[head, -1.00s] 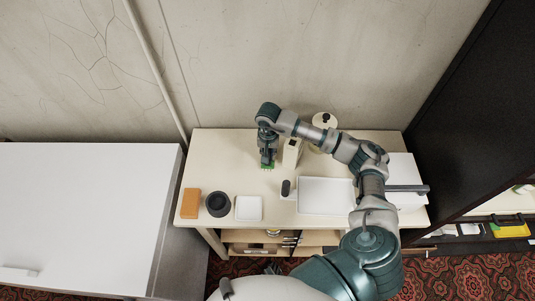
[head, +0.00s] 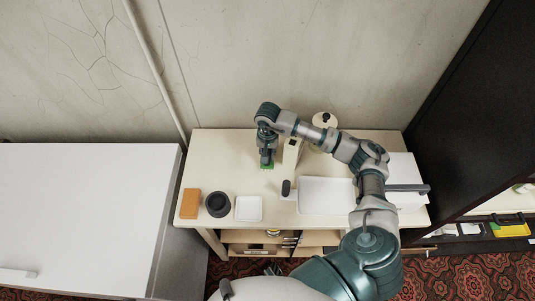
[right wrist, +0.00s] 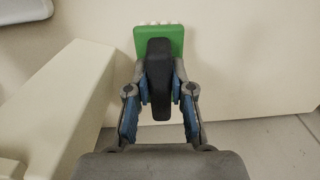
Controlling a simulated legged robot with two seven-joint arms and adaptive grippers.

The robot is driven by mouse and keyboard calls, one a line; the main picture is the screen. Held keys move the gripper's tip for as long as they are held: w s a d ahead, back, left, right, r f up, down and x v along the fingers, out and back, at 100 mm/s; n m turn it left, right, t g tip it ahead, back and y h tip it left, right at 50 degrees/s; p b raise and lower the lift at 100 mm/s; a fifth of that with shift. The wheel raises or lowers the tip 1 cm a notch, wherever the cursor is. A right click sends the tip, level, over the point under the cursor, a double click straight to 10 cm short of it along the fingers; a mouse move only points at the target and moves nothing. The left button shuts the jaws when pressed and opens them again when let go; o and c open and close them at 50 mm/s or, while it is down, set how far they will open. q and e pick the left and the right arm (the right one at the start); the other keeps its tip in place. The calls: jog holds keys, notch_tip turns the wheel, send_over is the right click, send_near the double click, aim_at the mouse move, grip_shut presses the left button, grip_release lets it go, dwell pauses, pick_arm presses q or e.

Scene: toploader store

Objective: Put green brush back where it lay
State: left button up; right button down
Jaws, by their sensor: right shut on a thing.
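The green brush (head: 267,167) has a green block and a black handle. In the head view it is at the left back part of the cream table (head: 225,150), below my right gripper (head: 266,158). In the right wrist view, my right gripper (right wrist: 160,88) is shut on the black handle of the brush (right wrist: 173,38), with pale bristle tips along the block's far edge. I cannot tell whether the brush touches the tabletop. My left gripper is not in view.
A tall white piece (head: 292,153) stands close right of my gripper. Table between brush and cup is clear.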

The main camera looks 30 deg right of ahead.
jog(key=shift+a, duration=0.15)
jog(key=shift+a, duration=0.1)
jog(key=shift+f, duration=0.2)
jog(key=c, duration=0.6)
grip_release()
